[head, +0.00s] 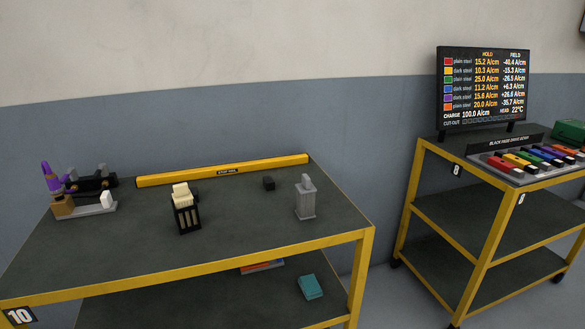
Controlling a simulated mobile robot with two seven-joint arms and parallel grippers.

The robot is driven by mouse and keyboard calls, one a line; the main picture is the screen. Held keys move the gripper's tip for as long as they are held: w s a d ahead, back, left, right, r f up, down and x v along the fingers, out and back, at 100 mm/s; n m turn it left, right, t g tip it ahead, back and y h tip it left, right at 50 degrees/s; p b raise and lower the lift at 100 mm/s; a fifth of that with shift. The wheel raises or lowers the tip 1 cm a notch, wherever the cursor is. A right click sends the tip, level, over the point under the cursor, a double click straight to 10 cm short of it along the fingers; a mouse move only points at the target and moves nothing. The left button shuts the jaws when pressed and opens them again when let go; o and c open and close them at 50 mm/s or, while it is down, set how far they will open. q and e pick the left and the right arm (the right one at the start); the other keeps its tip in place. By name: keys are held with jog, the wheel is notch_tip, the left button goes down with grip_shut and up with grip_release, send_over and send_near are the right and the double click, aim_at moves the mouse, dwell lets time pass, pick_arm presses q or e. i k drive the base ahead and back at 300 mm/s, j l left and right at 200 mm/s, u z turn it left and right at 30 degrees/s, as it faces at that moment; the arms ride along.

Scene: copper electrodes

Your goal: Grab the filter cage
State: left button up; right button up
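A small black slotted holder (187,219) with cream pieces (181,191) standing up out of its top is on the dark table top, left of the middle. Its front has upright bars with pale material showing between them, so it looks like the filter cage. A grey upright block with a narrower top (306,200) stands to its right; I cannot tell exactly what it is. Neither of my grippers is in view.
A fixture with purple and brown parts (62,195) stands at left. A teal item (309,287) lies below. A second cart (483,207) carries a display (483,88).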

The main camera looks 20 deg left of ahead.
aim_at(194, 228)
jog(key=u, duration=1.3)
jog(key=i+l, duration=0.1)
jog(key=l, duration=0.85)
jog(key=i+l+u, duration=0.1)
jog(key=l, duration=0.35)
jog(key=i, duration=0.05)
